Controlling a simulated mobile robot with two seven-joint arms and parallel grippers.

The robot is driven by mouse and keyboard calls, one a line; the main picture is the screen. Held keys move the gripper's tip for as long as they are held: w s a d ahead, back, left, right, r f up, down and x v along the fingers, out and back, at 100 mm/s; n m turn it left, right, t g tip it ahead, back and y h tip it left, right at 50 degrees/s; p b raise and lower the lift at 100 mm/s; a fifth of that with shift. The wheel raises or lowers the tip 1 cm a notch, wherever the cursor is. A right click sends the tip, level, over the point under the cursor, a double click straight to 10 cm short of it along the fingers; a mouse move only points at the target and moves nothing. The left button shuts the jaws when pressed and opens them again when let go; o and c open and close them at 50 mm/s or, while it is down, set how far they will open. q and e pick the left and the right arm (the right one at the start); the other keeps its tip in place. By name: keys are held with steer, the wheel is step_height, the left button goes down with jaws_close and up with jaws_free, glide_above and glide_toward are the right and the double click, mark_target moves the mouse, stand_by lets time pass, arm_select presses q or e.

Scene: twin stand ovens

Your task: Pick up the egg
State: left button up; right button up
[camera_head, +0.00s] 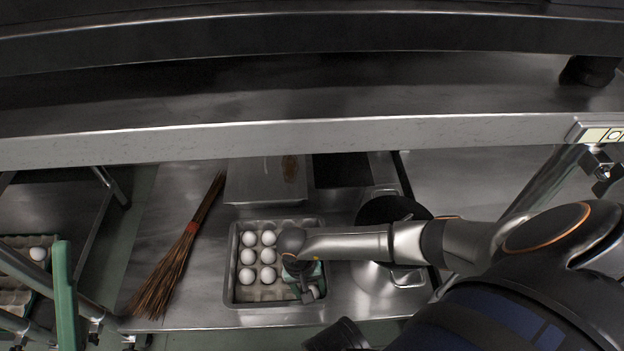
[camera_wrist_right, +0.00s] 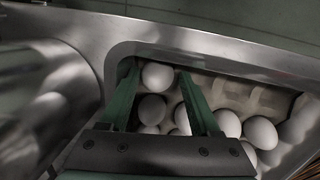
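Several white eggs (camera_head: 268,256) sit in a grey egg carton inside a metal tray (camera_head: 233,262) on the lower shelf. My right gripper (camera_head: 311,292) reaches in from the right, over the tray's right part, and hides the eggs below it in the head view. In the right wrist view its two green fingers (camera_wrist_right: 160,80) are open on either side of one egg (camera_wrist_right: 157,75) near the tray's corner. Small gaps seem to show between that egg and the fingers. Other eggs (camera_wrist_right: 229,123) lie close by.
A broom (camera_head: 178,258) lies left of the tray. A metal box (camera_head: 266,181) stands behind it, and a metal pot (camera_head: 371,279) stands right, partly under my arm. A steel counter edge (camera_head: 300,136) runs above.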

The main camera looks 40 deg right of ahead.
steer(key=shift+s+d+f, duration=0.1)
steer(key=shift+s+d, duration=0.1)
steer(key=shift+d, duration=0.05)
steer(key=c, duration=0.4)
steer(key=shift+c, duration=0.3)
